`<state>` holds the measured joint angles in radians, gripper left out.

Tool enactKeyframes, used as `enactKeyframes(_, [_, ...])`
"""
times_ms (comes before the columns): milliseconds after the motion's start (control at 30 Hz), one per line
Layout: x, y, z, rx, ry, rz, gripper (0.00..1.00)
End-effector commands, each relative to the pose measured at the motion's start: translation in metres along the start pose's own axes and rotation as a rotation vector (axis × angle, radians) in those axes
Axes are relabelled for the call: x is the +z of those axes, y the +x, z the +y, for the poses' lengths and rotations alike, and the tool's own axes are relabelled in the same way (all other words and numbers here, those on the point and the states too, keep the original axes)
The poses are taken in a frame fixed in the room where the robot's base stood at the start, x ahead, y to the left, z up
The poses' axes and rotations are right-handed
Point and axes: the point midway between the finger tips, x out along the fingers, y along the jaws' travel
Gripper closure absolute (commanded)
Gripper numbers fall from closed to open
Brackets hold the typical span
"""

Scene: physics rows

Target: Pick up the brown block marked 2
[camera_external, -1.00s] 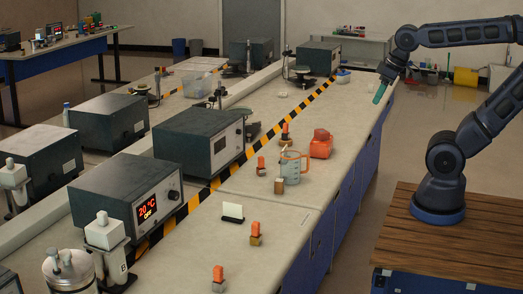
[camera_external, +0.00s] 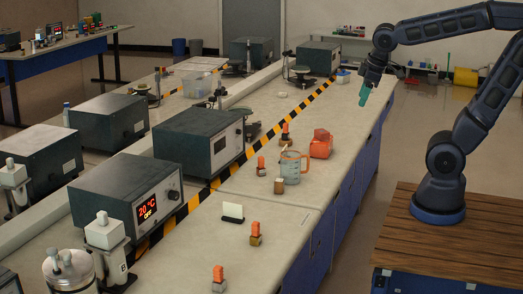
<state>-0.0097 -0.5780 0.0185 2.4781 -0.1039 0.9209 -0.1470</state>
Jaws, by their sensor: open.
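Several small blocks stand on the long bench, and no marking can be read at this size. A brown block (camera_external: 279,187) stands bare beside the measuring jug (camera_external: 291,169). Another brownish block (camera_external: 256,241) nearer the front has an orange piece (camera_external: 256,229) on top. A dark brown block (camera_external: 285,141) farther back also carries an orange piece (camera_external: 286,128). I cannot tell which one is marked 2. My gripper (camera_external: 364,97), with teal fingers, is open and empty. It hangs in the air near the bench's right edge, well above and beyond the blocks.
An orange-red container (camera_external: 321,144) stands behind the jug. Dark instrument boxes (camera_external: 197,141) line the left beyond a striped strip (camera_external: 228,170). Bare benchtop lies between blocks.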

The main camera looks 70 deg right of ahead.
Motion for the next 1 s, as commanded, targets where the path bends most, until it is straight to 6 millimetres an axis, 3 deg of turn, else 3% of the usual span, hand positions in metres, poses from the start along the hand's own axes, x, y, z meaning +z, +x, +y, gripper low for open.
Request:
enactKeyframes(567, [-0.096, 0.098, 0.019, 0.072, -0.559, -0.192, 0.45])
enactKeyframes(1000, [-0.153, 0.202, 0.015, 0.052, -1.008, -0.321, 0.45])
